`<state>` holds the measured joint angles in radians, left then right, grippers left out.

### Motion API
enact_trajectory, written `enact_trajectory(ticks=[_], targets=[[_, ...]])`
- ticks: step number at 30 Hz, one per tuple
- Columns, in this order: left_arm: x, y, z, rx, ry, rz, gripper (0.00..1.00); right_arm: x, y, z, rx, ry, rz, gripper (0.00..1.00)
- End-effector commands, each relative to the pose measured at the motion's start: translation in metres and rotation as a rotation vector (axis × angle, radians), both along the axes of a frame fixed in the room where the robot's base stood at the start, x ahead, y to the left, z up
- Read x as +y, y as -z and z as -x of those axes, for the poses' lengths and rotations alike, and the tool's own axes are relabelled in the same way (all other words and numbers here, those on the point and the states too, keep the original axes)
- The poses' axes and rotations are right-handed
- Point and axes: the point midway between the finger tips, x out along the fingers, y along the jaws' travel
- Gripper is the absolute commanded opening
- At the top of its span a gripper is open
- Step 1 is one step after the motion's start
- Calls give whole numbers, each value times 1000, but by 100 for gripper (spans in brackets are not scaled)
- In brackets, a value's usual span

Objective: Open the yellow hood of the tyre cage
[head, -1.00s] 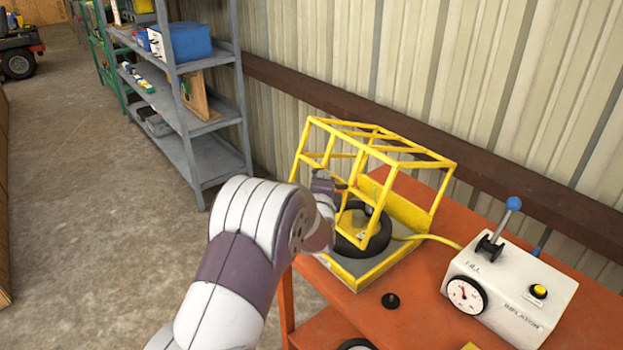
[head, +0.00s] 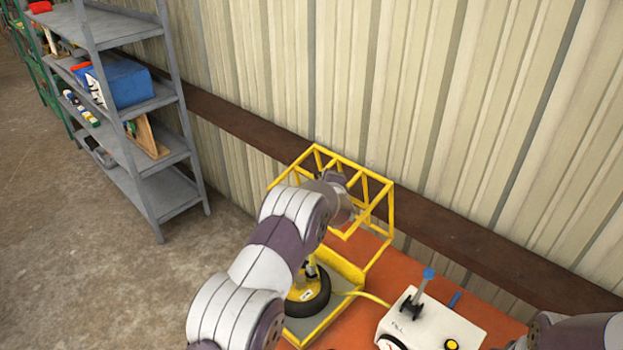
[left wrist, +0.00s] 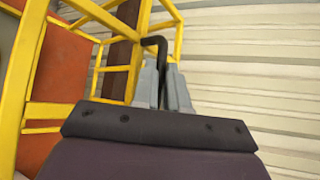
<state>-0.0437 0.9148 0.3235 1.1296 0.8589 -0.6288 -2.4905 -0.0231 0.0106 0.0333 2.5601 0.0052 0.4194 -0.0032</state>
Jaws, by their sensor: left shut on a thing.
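The tyre cage's yellow hood (head: 352,164) stands raised and tilted back towards the wall in the head view. Its bars also fill the upper left of the left wrist view (left wrist: 115,68). My left gripper (head: 336,180) is up at the hood. In the left wrist view its fingers (left wrist: 163,88) are shut on the hood's black handle (left wrist: 156,42). The black tyre on its yellow rim (head: 308,300) lies on the cage base (head: 345,268), partly hidden by my left arm. My right gripper is out of view; only part of my right arm shows at lower right.
The white inflator box (head: 425,325) with its blue-knobbed lever stands right of the cage on the orange bench (head: 497,326). A yellow hose (head: 368,297) runs towards it. The ribbed wall and brown rail are close behind the hood. A grey shelf (head: 160,100) stands at left.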

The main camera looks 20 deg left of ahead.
Motion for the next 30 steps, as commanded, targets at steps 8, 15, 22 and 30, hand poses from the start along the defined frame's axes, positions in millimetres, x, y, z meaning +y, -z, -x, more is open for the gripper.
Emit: enact_trajectory(ticks=[8,15,22,30], targets=[[-15,-9,-37,-8,0,2,0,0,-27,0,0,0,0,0],[-19,-10,-49,-11,-2,1,0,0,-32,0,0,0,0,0],[-20,-13,-52,-17,-1,1,0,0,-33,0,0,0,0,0],[-20,-16,-52,-21,-1,0,38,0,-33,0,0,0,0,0]])
